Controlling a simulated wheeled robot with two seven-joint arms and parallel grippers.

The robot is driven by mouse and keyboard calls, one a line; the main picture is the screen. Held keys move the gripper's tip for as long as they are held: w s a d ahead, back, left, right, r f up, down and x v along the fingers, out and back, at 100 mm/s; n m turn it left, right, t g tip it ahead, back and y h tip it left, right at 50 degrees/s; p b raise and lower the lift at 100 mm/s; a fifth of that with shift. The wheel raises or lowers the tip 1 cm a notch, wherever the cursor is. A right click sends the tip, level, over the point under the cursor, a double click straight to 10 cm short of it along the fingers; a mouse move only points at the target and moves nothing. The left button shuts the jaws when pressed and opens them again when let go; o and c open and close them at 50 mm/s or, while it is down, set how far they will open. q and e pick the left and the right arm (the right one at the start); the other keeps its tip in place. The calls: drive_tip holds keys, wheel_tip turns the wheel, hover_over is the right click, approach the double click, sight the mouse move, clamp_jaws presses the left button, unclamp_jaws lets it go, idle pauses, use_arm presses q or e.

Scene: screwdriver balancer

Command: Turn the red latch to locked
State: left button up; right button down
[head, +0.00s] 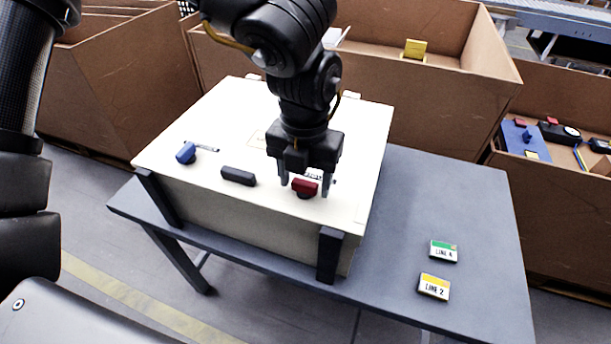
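The red latch (304,187) sits on the front right part of the cream box's (215,125) top, with a dark round base under its red handle. My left gripper (304,186) points down over it, one finger on each side. The fingers are apart, and small gaps seem to show between them and the latch. A label behind the latch is partly hidden by the gripper, so I cannot read which position the latch points to. My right gripper is not in view.
A blue knob (186,153) and a black handle (238,176) are left of the latch on the box. The box stands on a grey table (470,210) with green (443,251) and yellow (434,287) labelled blocks at right. Cardboard bins (425,100) stand behind.

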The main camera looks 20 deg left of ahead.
use_arm(q)
drive_tip(key=c, duration=0.8)
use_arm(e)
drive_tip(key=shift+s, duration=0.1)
use_arm(q)
drive_tip(key=m, duration=0.4)
drive_tip(key=shift+m+p, duration=0.4)
drive_tip(key=m, duration=0.4)
drive_tip(key=shift+m+p, duration=0.3)
drive_tip(key=m, duration=0.6)
drive_tip(key=shift+r+p, duration=0.1)
drive_tip(key=shift+p, duration=0.25)
drive_tip(key=shift+m, duration=1.2)
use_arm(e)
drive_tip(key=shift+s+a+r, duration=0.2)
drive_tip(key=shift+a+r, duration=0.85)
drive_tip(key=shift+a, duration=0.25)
